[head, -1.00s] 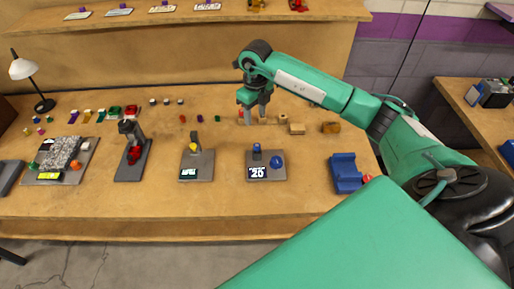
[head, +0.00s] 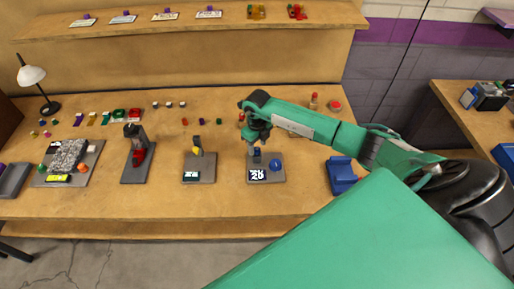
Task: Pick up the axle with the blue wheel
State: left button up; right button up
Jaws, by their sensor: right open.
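My right gripper (head: 257,144) is open, pointing down over the back of a grey plate on the table. A small blue piece (head: 257,153) stands on this plate (head: 255,182) just below the fingertips; I cannot tell whether they touch it. A round blue piece (head: 275,165) is on the same plate, to the right. A small display (head: 257,175) with white digits is at its front. I cannot make out for certain which blue piece, if any, is the axle with the blue wheel. My left gripper is out of view.
A grey plate with a yellow piece (head: 198,153) is to the left, and a stand with a red piece (head: 138,156) is further left. A blue holder (head: 341,176) is to the right. Small coloured parts lie along the back. The table front is mostly clear.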

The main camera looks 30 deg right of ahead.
jog(key=shift+f, duration=0.6)
grip_shut()
jog(key=shift+r, duration=0.1)
notch_tip(320, 180, up, 19)
jog(key=b, duration=0.6)
notch_tip(320, 180, up, 6)
jog(key=p, duration=0.3)
send_over(257, 149)
dwell(0.4)
